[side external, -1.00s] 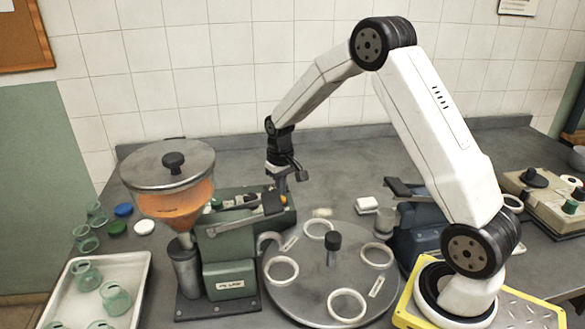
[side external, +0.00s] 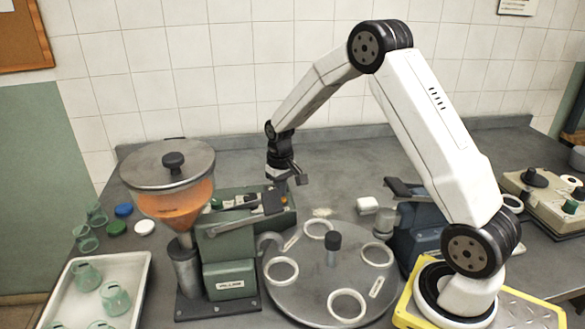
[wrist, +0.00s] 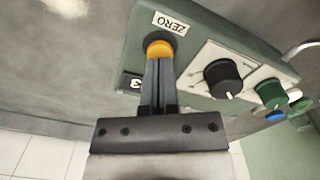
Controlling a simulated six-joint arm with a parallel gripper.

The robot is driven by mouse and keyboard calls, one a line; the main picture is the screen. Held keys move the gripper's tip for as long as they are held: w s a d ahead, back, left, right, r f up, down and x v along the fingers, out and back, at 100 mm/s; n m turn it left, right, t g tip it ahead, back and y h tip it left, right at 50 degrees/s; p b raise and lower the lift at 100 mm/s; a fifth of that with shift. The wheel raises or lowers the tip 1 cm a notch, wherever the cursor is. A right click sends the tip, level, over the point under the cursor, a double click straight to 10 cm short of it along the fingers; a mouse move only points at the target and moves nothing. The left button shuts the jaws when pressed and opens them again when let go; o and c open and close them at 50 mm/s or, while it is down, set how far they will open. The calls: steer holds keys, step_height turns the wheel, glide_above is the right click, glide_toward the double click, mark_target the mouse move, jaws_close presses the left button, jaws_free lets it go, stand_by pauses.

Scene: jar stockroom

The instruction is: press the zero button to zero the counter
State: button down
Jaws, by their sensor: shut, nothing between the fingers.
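The zero button (wrist: 160,48) is a round orange button in a dark collar, below a white ZERO label (wrist: 172,23) on the green panel of the filling machine (side external: 225,245). My gripper (wrist: 160,62) is shut and empty, its fingertips pointing at the button and overlapping its near edge in the wrist view. I cannot tell whether they touch it. The counter (wrist: 131,82) shows partly beside my fingers, with a 3 readable.
The hopper (side external: 170,190) stands at the machine's left. A turntable (side external: 315,300) with white rings is in front, and a jar tray (side external: 140,290) is at left.

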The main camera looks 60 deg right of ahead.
steer(key=shift+f, duration=0.5)
stand_by(0.4)
steer(key=shift+r, duration=3.55)
steer(key=s+a+r, duration=0.1)
steer(key=s+r, duration=0.4)
steer(key=r, duration=0.2)
steer(key=shift+a, duration=0.1)
